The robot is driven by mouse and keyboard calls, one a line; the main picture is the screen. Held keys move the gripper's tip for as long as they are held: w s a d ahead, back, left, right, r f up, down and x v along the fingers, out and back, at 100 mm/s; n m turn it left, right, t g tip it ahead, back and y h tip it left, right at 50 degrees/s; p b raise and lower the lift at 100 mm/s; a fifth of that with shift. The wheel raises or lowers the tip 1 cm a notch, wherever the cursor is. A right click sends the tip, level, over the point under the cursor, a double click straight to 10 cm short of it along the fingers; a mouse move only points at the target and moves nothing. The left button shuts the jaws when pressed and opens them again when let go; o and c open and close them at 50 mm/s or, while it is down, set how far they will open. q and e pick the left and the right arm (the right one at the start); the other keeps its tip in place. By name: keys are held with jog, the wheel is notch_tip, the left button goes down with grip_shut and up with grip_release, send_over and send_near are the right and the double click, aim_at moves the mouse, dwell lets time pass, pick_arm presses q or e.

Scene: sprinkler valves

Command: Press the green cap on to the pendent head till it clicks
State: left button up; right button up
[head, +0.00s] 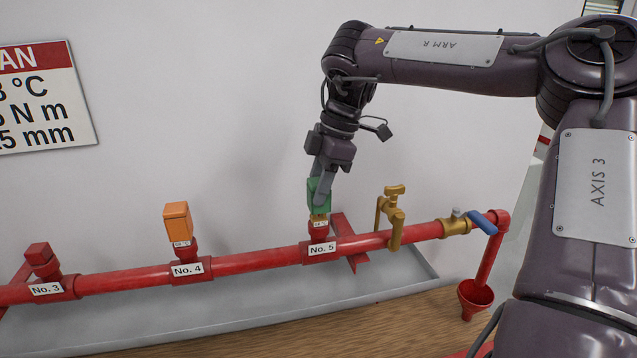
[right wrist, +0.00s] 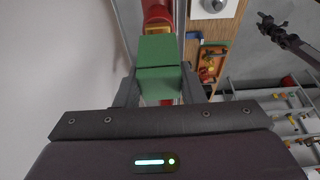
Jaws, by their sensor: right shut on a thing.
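The green cap (head: 318,196) is at the No. 5 outlet on the red pipe, with a brass part of the head (head: 319,217) showing just below it. My right gripper (head: 321,190) is shut on the green cap from above. The right wrist view shows the cap (right wrist: 158,68) between the two fingers, with red pipework beyond it. I cannot tell whether the cap is fully seated on the head. Much of the head is hidden by the cap. My left gripper is not in view.
The red pipe (head: 240,263) runs along the wall above a grey tray (head: 225,315). An orange cap (head: 177,222) stands on No. 4. A brass tap (head: 393,215) and a blue-handled valve (head: 482,222) are right of No. 5. A red funnel (head: 475,299) hangs below.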

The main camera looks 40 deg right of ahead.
jog(key=shift+f+b, duration=0.4)
jog(key=shift+f, duration=0.5)
jog(key=o, duration=1.1)
jog(key=shift+r, duration=0.1)
jog(key=p+v, duration=0.3)
jog(key=shift+r, duration=0.1)
jog(key=shift+p+v, duration=0.65)
jog(key=shift+v, duration=0.35)
jog(key=v, duration=0.2)
jog(key=shift+s+d+r, duration=0.1)
jog(key=shift+r, duration=0.25)
jog(key=shift+f, duration=0.1)
